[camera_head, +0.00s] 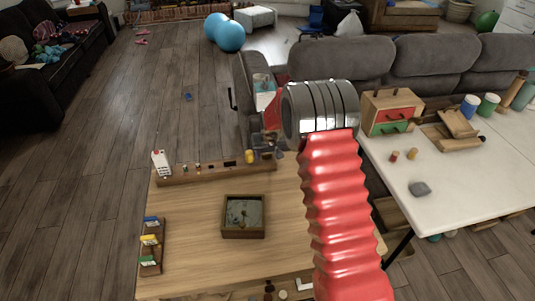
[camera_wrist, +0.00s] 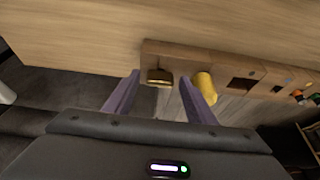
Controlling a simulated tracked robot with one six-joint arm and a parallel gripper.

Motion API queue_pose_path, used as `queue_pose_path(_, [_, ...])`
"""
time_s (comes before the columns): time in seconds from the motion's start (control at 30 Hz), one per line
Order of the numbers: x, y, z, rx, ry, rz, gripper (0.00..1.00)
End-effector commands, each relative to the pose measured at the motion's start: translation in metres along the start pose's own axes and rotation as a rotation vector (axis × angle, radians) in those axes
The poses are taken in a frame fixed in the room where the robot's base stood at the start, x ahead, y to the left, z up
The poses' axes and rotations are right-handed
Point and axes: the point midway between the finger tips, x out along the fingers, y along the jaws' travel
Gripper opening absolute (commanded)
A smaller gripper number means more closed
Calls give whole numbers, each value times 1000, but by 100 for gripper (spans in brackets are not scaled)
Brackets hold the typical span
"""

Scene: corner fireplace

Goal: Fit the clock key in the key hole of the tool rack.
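The tool rack (camera_head: 215,172) is a long wooden bar at the back edge of the wooden table; it crosses the wrist view (camera_wrist: 220,66). A small brass-coloured piece, which looks like the clock key (camera_wrist: 159,77), is at the rack's end in the wrist view; I cannot tell how deep it sits. My gripper (camera_wrist: 160,77) is open, its purple fingers on either side of this piece, with gaps showing. In the head view my gripper is by the rack's right end, largely hidden by my arm. Which hole is the key hole is unclear.
A yellow cylinder (camera_wrist: 204,86) stands in the rack close to my right finger. A dark square opening (camera_wrist: 242,84) lies beyond it. A wooden tray (camera_head: 243,230) and a small rack of coloured pieces (camera_head: 150,258) are on the table. The table between them is clear.

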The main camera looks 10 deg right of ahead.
Motion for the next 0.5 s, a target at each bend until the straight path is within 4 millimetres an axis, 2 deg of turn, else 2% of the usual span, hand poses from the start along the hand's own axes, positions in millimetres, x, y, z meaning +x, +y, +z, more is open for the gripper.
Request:
queue_pose_path(0.33, [-1,0,0,0,0,0,56])
queue_pose_path(0.5, [-9,0,-1,0,1,0,56])
